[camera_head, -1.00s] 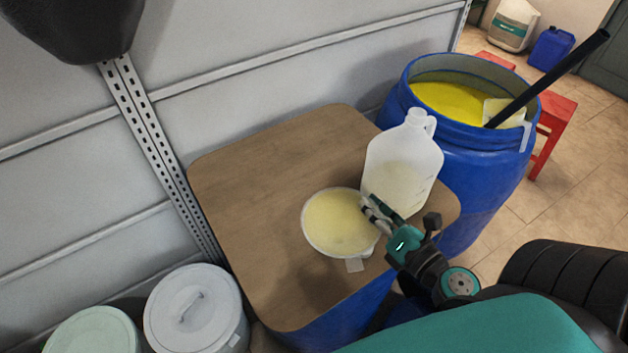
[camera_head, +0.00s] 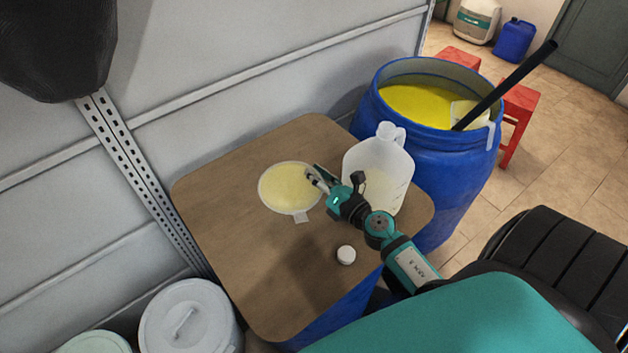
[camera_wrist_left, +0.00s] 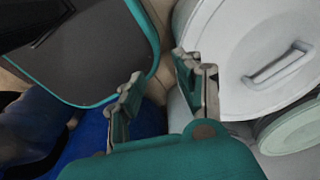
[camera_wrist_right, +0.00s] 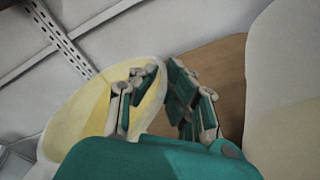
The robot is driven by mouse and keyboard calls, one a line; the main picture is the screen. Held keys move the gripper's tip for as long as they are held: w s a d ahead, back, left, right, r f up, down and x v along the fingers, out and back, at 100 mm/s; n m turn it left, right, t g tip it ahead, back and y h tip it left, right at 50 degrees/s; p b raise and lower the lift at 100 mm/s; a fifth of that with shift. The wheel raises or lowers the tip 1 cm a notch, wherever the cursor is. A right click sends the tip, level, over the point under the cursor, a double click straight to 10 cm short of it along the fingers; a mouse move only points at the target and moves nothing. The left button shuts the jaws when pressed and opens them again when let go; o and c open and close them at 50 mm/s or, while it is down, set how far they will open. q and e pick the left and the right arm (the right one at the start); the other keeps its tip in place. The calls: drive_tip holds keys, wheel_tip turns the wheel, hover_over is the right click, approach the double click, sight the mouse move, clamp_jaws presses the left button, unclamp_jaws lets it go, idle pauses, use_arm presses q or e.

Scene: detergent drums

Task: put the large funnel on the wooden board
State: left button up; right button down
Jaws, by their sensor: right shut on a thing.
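The large funnel (camera_head: 290,188) is round and pale yellow inside, with a white rim and a small tab. It is over the back-middle part of the wooden board (camera_head: 235,240); I cannot tell whether it touches the board. My right gripper (camera_head: 316,180) is shut on the funnel's right rim. In the right wrist view the funnel (camera_wrist_right: 80,120) shows its pale bowl, with its rim between the fingers (camera_wrist_right: 158,95). The funnel's underside is hidden. My left gripper (camera_wrist_left: 160,92) is open and empty; it shows only in the left wrist view.
A translucent jug (camera_head: 380,172) stands on the board just right of my right gripper. A white cap (camera_head: 346,255) lies on the board's front part. A blue drum (camera_head: 440,165) of yellow liquid with a black rod (camera_head: 505,85) stands behind. The board's left side is clear.

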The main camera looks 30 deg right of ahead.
sight(293, 204)
drive_tip(key=shift+w+f, duration=0.1)
drive_tip(key=shift+w, duration=0.3)
wheel_tip(293, 204, down, 3)
drive_tip(key=b, duration=0.3)
drive_tip(key=shift+f+b, duration=0.15)
drive_tip(key=shift+b, duration=0.15)
drive_tip(key=shift+s+f, duration=0.1)
drive_tip(key=shift+f, duration=0.15)
drive_tip(key=c, duration=1.4)
unclamp_jaws()
